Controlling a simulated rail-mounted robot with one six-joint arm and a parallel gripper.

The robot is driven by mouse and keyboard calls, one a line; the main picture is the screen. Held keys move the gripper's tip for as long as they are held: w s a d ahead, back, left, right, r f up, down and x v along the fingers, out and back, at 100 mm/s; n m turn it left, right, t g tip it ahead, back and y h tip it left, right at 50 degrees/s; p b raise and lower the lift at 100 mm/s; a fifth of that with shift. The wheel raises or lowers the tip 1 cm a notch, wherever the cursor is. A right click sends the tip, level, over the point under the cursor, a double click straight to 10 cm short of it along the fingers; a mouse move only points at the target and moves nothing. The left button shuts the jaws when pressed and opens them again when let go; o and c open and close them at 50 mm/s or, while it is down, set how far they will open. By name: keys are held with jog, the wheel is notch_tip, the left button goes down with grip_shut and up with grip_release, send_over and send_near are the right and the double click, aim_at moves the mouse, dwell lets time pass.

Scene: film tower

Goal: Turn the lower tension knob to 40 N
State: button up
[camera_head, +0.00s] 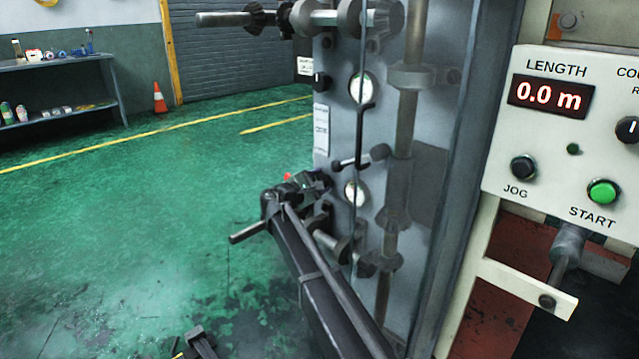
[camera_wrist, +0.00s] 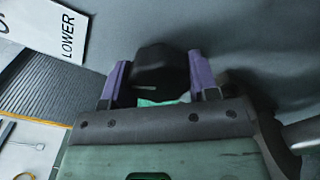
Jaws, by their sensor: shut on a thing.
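The lower tension knob (camera_wrist: 158,72) is black and sits between the two purple fingers of my gripper (camera_wrist: 154,88) in the wrist view. The fingers are shut on it, one on each side. A light mark shows on the knob's face. A white label reading LOWER (camera_wrist: 62,30) is at the upper left of the wrist view. In the head view my gripper (camera_head: 318,182) is at the grey machine panel, and the lower knob is hidden behind it. The lower gauge (camera_head: 355,193) is a small white dial beside it; its reading is too small to tell.
The upper knob (camera_head: 321,82) and upper gauge (camera_head: 361,88) are higher on the panel. Rollers and rods (camera_head: 410,75) stick out around my arm. A control box (camera_head: 560,140) reading 0.0 m is on the right. The green floor (camera_head: 130,210) at left is open.

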jog(key=shift+m, duration=0.9)
jog(key=o, duration=0.9)
jog(key=shift+a, duration=0.1)
jog(key=v, duration=1)
jog(key=shift+s+a, duration=0.15)
jog(key=shift+s, duration=0.15)
